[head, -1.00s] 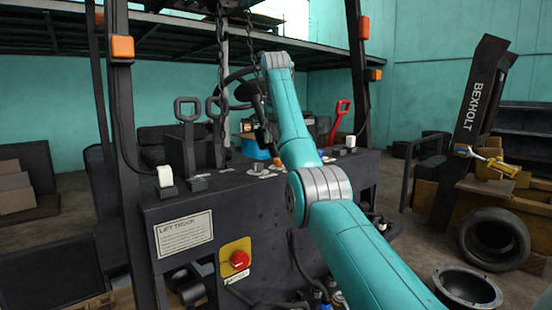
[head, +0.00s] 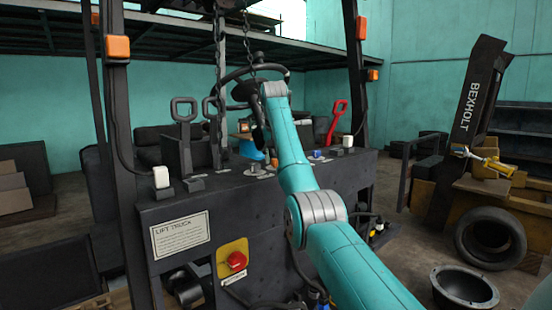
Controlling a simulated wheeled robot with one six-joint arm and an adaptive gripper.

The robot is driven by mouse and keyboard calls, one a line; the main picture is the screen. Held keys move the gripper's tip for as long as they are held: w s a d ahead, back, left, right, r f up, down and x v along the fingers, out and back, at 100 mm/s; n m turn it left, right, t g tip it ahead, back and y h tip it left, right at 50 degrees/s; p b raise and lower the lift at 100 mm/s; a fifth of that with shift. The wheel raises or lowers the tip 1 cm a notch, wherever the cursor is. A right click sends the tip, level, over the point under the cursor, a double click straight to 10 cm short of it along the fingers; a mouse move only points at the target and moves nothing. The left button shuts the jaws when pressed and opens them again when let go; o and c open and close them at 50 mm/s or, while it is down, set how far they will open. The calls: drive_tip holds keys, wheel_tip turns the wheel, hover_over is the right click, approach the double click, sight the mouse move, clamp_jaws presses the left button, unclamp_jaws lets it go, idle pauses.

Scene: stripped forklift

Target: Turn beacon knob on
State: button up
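The dark top panel (head: 225,188) of the stripped forklift carries several small controls. A small blue knob (head: 316,154) stands on it just right of my arm, and a small silver fitting (head: 255,169) sits left of my arm. I cannot tell which control is the beacon knob. My gripper (head: 262,138) is dark and hangs from the end of my teal arm, above the back of the panel and in front of the steering wheel. Its fingers are small and partly hidden by my arm, so their opening and any contact are unclear.
Black levers (head: 184,135) stand left on the panel and a red lever (head: 337,122) stands right. The steering wheel (head: 236,76) and a hanging chain (head: 220,60) are close to my gripper. A red button (head: 237,261) is on the front. Posts flank the panel.

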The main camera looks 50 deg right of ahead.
drive_tip(key=c, duration=0.6)
drive_tip(key=shift+c, duration=0.2)
drive_tip(key=shift+m, duration=0.3)
drive_tip(key=shift+w+m+g+h, duration=0.15)
drive_tip(key=shift+m+g, duration=0.4)
drive_tip(key=shift+m, duration=0.75)
drive_tip(key=shift+m+g+h, duration=0.15)
drive_tip(key=shift+m+g, duration=0.4)
drive_tip(key=shift+m, duration=0.75)
drive_tip(key=o, duration=1.1)
drive_tip(key=shift+o, duration=0.2)
drive_tip(key=shift+a, duration=0.1)
